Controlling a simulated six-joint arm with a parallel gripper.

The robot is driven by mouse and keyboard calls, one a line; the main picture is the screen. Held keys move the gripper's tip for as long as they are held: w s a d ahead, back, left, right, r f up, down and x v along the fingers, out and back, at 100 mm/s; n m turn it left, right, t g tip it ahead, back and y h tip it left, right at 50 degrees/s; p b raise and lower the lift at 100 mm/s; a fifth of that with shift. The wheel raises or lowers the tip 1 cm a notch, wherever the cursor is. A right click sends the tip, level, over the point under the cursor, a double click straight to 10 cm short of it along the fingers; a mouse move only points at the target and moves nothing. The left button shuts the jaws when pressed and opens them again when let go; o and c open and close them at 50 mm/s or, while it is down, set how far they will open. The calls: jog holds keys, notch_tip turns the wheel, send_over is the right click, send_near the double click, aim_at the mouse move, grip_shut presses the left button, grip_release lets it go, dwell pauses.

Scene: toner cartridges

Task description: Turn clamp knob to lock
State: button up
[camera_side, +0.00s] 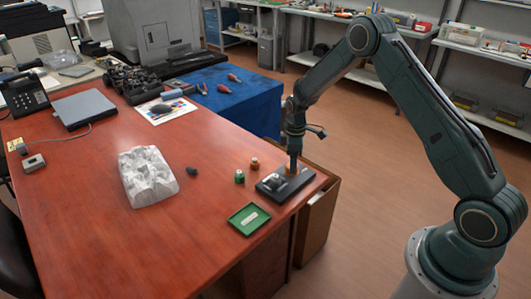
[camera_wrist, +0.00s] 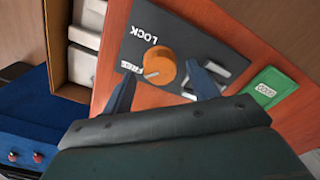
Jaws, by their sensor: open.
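The orange clamp knob (camera_wrist: 160,66) sits on a dark plate (camera_wrist: 182,38) marked LOCK and FREE in the wrist view. A pale pointer line on the knob points toward FREE. My gripper (camera_wrist: 165,73) is open, with one finger on each side of the knob; gaps show between fingers and knob, and I cannot tell their height above the plate. A metal part (camera_wrist: 212,70) on the plate is partly hidden by the right finger. In the side view my gripper (camera_side: 292,160) points down over the plate (camera_side: 270,187) near the table's edge, hiding most of the knob.
A green tray (camera_side: 249,219) with a pale label lies beside the plate. Small green (camera_side: 239,177) and orange (camera_side: 254,163) pieces stand nearby. A white crumpled-looking block (camera_side: 147,177) and a small dark object (camera_side: 192,171) lie farther left. The table's front left is clear.

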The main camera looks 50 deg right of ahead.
jog(key=shift+f, duration=1.1)
jog(key=c, duration=1)
